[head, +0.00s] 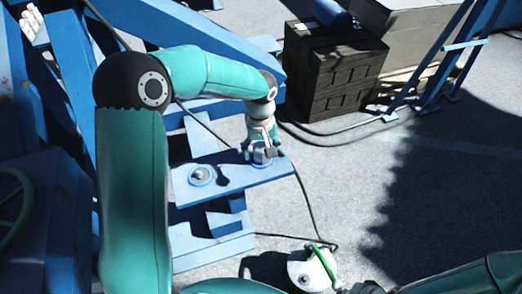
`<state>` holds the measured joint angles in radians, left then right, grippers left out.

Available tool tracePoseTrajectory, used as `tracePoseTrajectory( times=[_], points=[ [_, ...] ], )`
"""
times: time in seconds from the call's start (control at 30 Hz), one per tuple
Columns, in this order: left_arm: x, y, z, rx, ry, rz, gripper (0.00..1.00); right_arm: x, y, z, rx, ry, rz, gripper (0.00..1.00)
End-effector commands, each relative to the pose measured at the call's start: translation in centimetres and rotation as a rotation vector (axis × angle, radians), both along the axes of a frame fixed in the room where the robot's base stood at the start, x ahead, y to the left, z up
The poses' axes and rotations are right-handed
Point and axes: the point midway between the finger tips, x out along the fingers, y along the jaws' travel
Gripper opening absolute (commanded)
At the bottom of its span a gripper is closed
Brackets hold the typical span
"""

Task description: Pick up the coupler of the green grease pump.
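The green-handled grease pump (299,272), a white round body with a green bar, stands on the ground at the bottom centre. A dark hose (308,207) runs near it and up to the right end of the blue ledge (232,184). My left gripper (261,155) points down at the far right part of that ledge, at a grey round fitting there. I cannot tell whether this fitting is the coupler, or whether the fingers are open or closed on it.
A second round fitting (201,175) sits on the ledge, left of my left gripper. Dark stacked blocks (330,75) stand behind, with cables on the ground. Blue beams rise at left and top right. The ground at right is clear, partly shadowed.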

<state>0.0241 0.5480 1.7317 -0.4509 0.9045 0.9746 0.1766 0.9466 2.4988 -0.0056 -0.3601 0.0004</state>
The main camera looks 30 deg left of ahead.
Motion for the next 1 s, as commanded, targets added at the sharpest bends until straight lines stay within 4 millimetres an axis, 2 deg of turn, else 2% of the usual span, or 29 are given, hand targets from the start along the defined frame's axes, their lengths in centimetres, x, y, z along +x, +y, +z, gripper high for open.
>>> tracePoseTrajectory(
  times=[0.03,0.3,0.4,0.77,1.0],
  points=[
    [0.0,0.0,0.0,0.0,0.0,0.0,0.6,0.0,0.0,0.0,0.0,0.0,0.0,0.0],
    [0.0,0.0,0.0,0.0,0.0,0.0,0.15,0.0,0.0,0.0,0.0,0.0,0.0,0.0],
    [0.0,0.0,0.1,0.001,-0.001,0.0,0.02,0.0,0.0,0.0,0.0,0.0,0.0,0.0],
    [0.0,0.1,0.5,0.001,-0.002,0.001,0.02,0.0,0.0,-0.1,0.0,0.0,0.0,0.0],
    [0.1,0.1,3.0,0.0,-0.005,0.002,0.02,0.0,0.0,-0.4,0.0,0.0,0.0,0.0]
  ],
)
